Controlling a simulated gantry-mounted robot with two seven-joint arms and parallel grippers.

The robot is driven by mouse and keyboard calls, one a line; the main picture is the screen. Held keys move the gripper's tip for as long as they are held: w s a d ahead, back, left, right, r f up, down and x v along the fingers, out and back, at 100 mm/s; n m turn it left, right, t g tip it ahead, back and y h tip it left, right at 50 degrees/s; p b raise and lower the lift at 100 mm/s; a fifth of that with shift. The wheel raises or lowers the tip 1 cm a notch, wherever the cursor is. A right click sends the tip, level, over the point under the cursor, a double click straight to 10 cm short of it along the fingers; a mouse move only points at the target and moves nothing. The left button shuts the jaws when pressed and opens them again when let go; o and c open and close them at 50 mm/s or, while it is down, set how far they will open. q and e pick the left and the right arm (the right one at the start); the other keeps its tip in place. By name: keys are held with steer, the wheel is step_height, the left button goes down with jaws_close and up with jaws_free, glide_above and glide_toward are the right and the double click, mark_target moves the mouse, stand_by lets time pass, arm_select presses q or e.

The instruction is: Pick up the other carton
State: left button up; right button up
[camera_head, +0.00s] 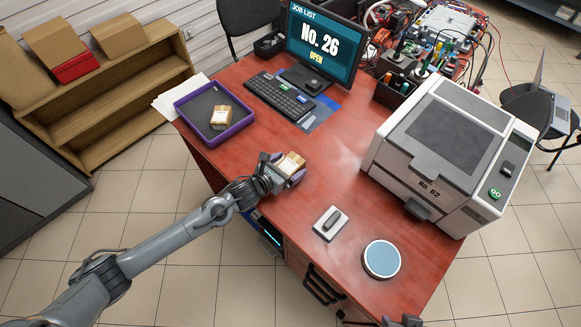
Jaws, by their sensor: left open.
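One small tan carton (291,162) with a white label is on the red desk near its left edge. My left gripper (284,168) is at this carton, its open fingers on either side of it. The fingers partly cover the carton, and I cannot tell whether they touch it. A second, similar carton (220,117) sits inside the purple-rimmed tray (243,121) at the desk's far left corner. Dark parts at the bottom edge may belong to my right gripper (402,321), but they are too cut off to tell its state.
A keyboard (281,96) and a monitor (325,45) reading "No. 26 OPEN" stand behind. A large grey-white machine (448,150) marked "No. 62" fills the right side. A small device on a white plate (331,223) and a round blue-topped disc (382,259) lie in front.

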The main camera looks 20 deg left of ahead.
arm_select(q)
steer(key=shift+w+d+f, duration=0.25)
steer(key=shift+w+f, duration=0.1)
steer(key=shift+w, duration=0.25)
arm_select(e)
steer(key=shift+f, duration=0.15)
arm_select(q)
steer(key=c, duration=1.1)
arm_select(e)
steer(key=shift+d, duration=0.1)
arm_select(q)
steer(key=shift+o, duration=0.2)
steer(key=shift+r, duration=0.1)
